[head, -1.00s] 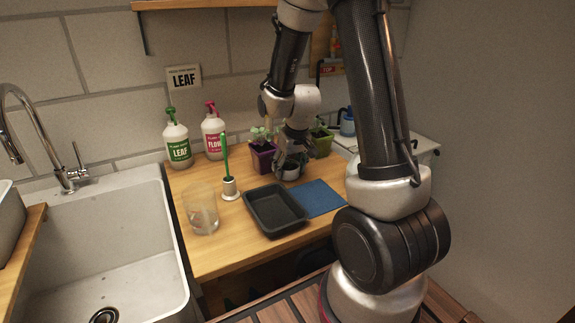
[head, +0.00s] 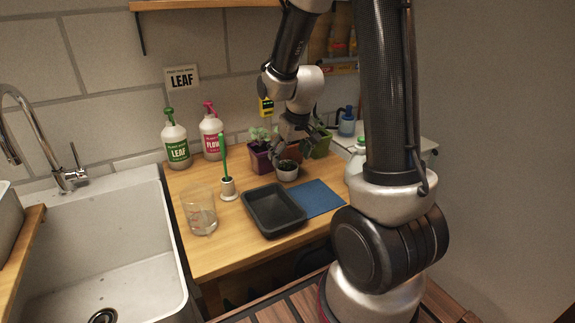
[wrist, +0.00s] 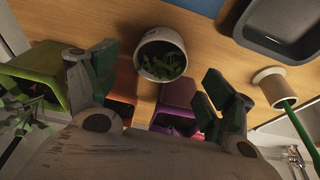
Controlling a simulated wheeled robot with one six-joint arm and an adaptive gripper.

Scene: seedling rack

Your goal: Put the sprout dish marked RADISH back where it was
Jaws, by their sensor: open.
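A small white round dish (head: 287,176) with green sprouts stands upright on the wooden counter, in front of the plant pots and behind the blue mat. No RADISH lettering is readable on it. In the wrist view the white dish (wrist: 158,37) shows from above, between and beyond the finger pads. My gripper (head: 293,148) is open and empty, just above the dish and apart from it. Its two spread fingers also show in the wrist view (wrist: 160,80).
A purple pot (head: 260,160), an orange pot and a green pot (head: 322,147) stand close behind. The blue mat (head: 318,197) is bare. A black tray (head: 272,232), a brush in a holder (head: 228,188), a glass (head: 199,215) and two spray bottles (head: 176,147) stand to the left.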

